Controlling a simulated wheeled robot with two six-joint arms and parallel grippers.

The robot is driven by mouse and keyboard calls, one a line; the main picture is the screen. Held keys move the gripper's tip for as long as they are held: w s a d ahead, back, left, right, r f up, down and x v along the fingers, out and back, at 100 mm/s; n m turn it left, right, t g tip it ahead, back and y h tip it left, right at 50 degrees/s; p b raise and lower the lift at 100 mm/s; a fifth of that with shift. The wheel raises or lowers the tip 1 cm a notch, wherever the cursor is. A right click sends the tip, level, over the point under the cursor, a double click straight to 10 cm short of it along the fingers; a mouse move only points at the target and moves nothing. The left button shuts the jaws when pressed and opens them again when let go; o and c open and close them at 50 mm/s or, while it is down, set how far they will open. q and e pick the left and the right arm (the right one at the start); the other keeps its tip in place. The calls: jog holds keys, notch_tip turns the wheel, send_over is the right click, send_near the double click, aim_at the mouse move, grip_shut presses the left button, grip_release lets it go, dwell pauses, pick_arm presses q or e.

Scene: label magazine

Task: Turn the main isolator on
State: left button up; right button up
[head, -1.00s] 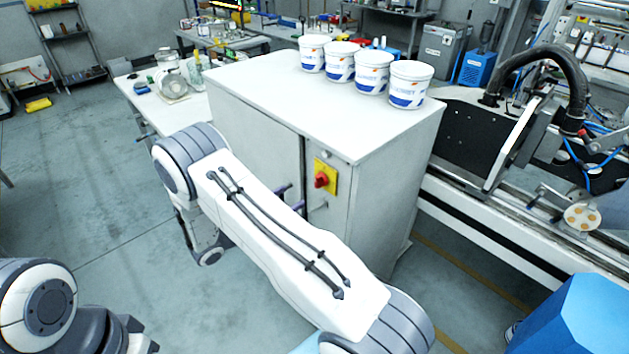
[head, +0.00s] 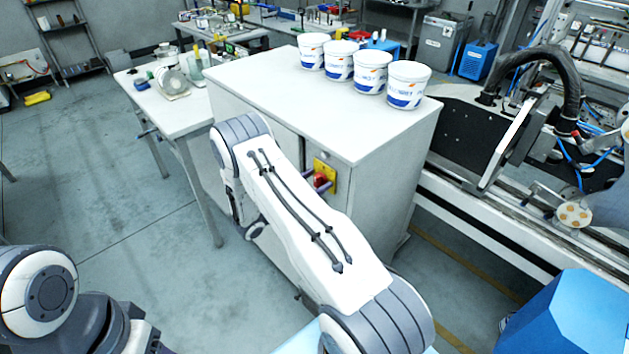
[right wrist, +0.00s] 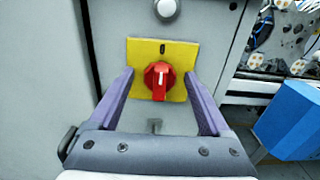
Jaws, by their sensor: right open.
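The main isolator is a red rotary knob (head: 320,180) on a yellow plate (head: 331,172), on the front of a light grey cabinet. In the right wrist view the red knob (right wrist: 159,82) has its grip upright, below a small dark mark on the yellow plate (right wrist: 180,52). My right gripper (right wrist: 160,76) is open, its purple fingers to the left and right of the knob with gaps on both sides. In the head view my right gripper (head: 318,181) is at the knob, partly hidden by my arm. My left gripper is out of view.
The cabinet (head: 290,85) carries several white and blue tubs (head: 372,72) on top. A round grey button (right wrist: 167,9) sits above the plate. A machine with a black hose (head: 545,55) stands at the right, a blue object (head: 570,315) at the lower right.

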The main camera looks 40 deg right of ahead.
grip_shut()
jog(key=shift+f+m+b, duration=0.2)
jog(key=shift+m+b, duration=0.6)
jog(key=shift+b, duration=0.2)
jog(key=m+b, duration=0.2)
jog(key=b, duration=0.1)
jog(key=m+b, duration=0.5)
jog(key=b, duration=0.2)
jog(key=shift+s+f+m, duration=0.15)
jog(key=shift+f+m, duration=0.1)
jog(key=shift+m, duration=0.15)
jog(key=m+b, duration=0.7)
jog(key=b, duration=0.7)
jog(key=shift+s+f+m, duration=0.1)
jog(key=shift+m, duration=0.3)
jog(key=shift+r+m+b, duration=0.25)
jog(key=shift+m+b, duration=0.25)
jog(key=shift+b, duration=0.5)
grip_release()
